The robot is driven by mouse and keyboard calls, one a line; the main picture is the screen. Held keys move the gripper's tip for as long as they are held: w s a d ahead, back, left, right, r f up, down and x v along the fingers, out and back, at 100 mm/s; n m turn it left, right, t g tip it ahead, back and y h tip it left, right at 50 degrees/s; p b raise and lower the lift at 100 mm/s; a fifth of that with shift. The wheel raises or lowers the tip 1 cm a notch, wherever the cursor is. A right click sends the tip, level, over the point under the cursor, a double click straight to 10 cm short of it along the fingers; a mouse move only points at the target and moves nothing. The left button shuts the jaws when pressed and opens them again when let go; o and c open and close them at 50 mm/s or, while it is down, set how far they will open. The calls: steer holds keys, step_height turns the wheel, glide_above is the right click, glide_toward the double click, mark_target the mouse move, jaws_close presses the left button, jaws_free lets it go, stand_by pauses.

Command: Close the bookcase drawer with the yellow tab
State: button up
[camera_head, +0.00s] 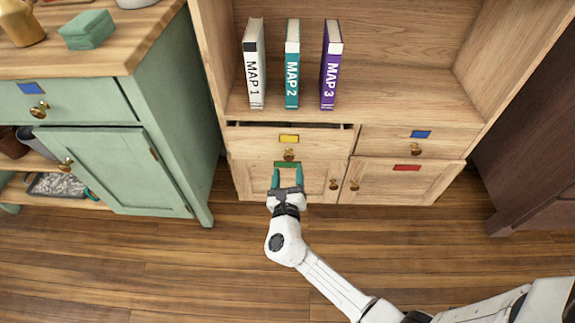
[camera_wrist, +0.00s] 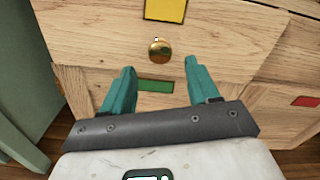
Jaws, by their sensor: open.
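The bookcase drawer with the yellow tab (camera_head: 289,138) is in the upper left of the bookcase's lower part. It stands slightly open, with a dark gap along its top edge. Its brass knob (camera_head: 289,154) sits below the tab. In the wrist view the knob (camera_wrist: 160,49) and yellow tab (camera_wrist: 165,9) are straight ahead. My gripper (camera_head: 287,175) has teal fingers, is open and empty, and is just in front of and below the knob. In the wrist view its fingers (camera_wrist: 162,80) are apart, with the green tab behind them. I cannot tell whether they touch the drawer.
A closed blue-tab drawer (camera_head: 421,134) is at right. Below are doors with a green tab (camera_head: 287,164) and a red tab (camera_head: 407,167). Several books (camera_head: 291,65) stand on the shelf above. A green cabinet (camera_head: 170,110) stands at left. The wooden floor (camera_head: 150,270) in front is clear.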

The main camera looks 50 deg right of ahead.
mark_target(289, 160)
steer(key=shift+b+x, duration=0.6)
steer(key=shift+x, duration=1.65)
jaws_close()
